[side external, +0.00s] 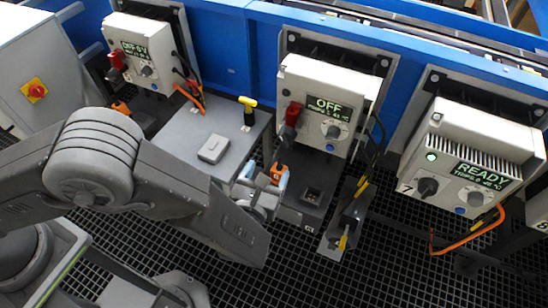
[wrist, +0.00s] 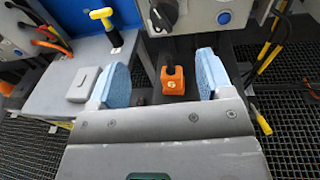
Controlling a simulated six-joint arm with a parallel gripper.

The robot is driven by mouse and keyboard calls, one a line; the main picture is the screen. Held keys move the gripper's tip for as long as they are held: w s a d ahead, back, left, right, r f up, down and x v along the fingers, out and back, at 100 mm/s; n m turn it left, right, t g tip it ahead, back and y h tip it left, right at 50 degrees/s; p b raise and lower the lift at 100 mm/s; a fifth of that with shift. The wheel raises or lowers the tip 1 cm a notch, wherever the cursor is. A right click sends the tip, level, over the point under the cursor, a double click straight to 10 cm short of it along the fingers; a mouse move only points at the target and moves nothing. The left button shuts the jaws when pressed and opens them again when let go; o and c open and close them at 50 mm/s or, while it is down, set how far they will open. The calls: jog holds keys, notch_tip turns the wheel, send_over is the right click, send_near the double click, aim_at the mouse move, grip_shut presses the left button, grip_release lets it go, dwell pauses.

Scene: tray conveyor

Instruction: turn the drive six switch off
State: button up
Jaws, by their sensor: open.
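The middle drive box (side external: 325,95) has a display (side external: 330,106) reading OFF. Its rotary switch (side external: 290,125) has a red part above a dark knob, at the box's left side. The dark knob (wrist: 162,14) shows at the top edge of the wrist view, left of a blue button (wrist: 224,17). My gripper (side external: 265,177) is open, below and in front of this box, apart from the switch. In the wrist view its blue pads stand either side of an orange block (wrist: 172,82) marked 6. I cannot tell whether the block is between the pads or beyond them.
The right box (side external: 470,165), marked 7, reads READY and has a green light. Another box (side external: 140,50) stands at the left. A grey bench (side external: 215,125) carries a yellow-handled tool (side external: 248,105) and a small grey box (side external: 213,149). Cables hang beside the boxes.

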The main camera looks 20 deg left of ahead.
aim_at(284, 140)
notch_tip(284, 140, up, 4)
jog(key=d+m+g, duration=0.2)
jog(key=g, duration=0.1)
jog(key=shift+y, duration=0.3)
jog(key=x, duration=1.4)
jog(key=shift+w+a+f, duration=0.1)
jog(key=shift+a+f, duration=0.1)
jog(key=shift+a, duration=0.05)
jog(key=shift+c, duration=0.2)
jog(key=c, duration=0.9)
jog(key=shift+n+g+h, duration=0.3)
jog(key=shift+n+h, duration=0.9)
jog(key=shift+n, duration=0.1)
